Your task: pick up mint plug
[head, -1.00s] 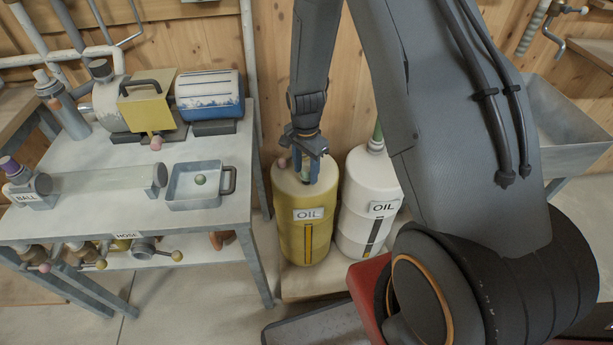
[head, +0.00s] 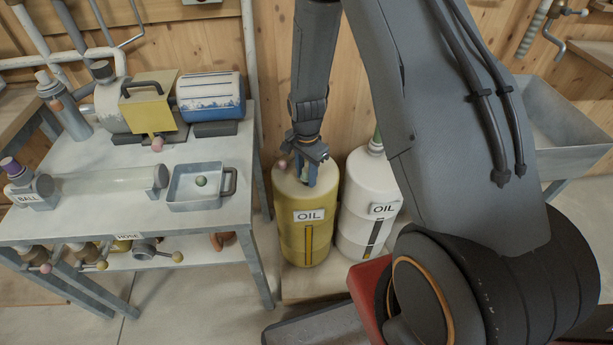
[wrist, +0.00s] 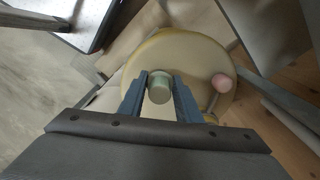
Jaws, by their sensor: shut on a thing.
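The mint plug (wrist: 160,86) is a pale green cylinder between my fingers in the wrist view. My gripper (wrist: 160,98) is shut on it, with one blue-grey finger on each side. Below it is the round top of the yellow oil can (wrist: 188,55). In the head view my gripper (head: 307,180) points down at the top of the yellow oil can (head: 306,240), and the plug is hidden there by the fingers. I cannot tell whether the plug still sits in the can's opening.
A white oil can (head: 362,210) stands close on the right, with a green part on its neck. A pink knob (wrist: 221,83) is beside the plug on the yellow can. A metal bench (head: 110,205) with a pump and a small tray (head: 178,206) is to the left.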

